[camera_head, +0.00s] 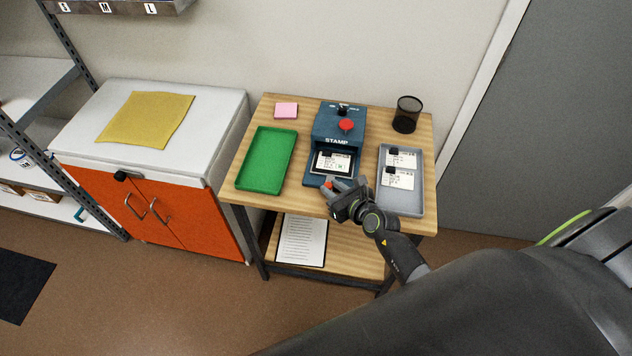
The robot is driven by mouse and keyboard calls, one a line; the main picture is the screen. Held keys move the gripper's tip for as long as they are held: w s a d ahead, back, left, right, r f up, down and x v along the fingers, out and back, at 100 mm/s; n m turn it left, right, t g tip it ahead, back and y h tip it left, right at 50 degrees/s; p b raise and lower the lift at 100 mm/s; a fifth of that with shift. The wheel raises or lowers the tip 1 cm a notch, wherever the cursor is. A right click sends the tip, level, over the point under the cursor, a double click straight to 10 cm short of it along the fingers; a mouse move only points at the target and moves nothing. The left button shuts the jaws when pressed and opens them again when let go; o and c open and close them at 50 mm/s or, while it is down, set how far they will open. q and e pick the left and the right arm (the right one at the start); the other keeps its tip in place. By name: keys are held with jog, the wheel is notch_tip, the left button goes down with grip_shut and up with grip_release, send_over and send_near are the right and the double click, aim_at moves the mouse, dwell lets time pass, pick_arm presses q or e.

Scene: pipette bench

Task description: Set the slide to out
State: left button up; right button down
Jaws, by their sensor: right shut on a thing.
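The blue stamp machine (338,125) stands on the wooden table, with a red button and a black knob on top. Its slide (318,178) is at the front under the "STAMP" label, and a white printed card (332,162) lies on it. How far the slide extends is hard to tell. My right gripper (331,188) is at the slide's front edge, shut on its small red handle (328,184), which the fingers partly hide. My left gripper is not in view.
A green tray (243,178) is left of the machine, and a grey tray (404,205) with white cards is to the right. A black mesh cup (406,114) and a pink note pad (286,110) stand at the back. A clipboard (301,243) lies on the lower shelf.

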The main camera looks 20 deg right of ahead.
jog(key=shift+s+a+r+p, duration=0.1)
jog(key=shift+s+a+p, duration=0.05)
jog(key=shift+s+a, duration=0.4)
jog(key=shift+s+a+p, duration=0.15)
jog(key=shift+s+a, duration=0.15)
jog(key=shift+s, duration=0.3)
jog(key=shift+s+a, duration=0.1)
jog(key=shift+s, duration=0.2)
jog(key=shift+f, duration=0.2)
jog(key=c, duration=1.6)
grip_release()
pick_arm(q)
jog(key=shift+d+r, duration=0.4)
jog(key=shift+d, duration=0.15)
pick_arm(e)
jog(key=o, duration=0.3)
jog(key=shift+s+a+r, duration=0.1)
jog(key=shift+s+r, duration=0.05)
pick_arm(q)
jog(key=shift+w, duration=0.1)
pick_arm(e)
jog(key=shift+o, duration=0.2)
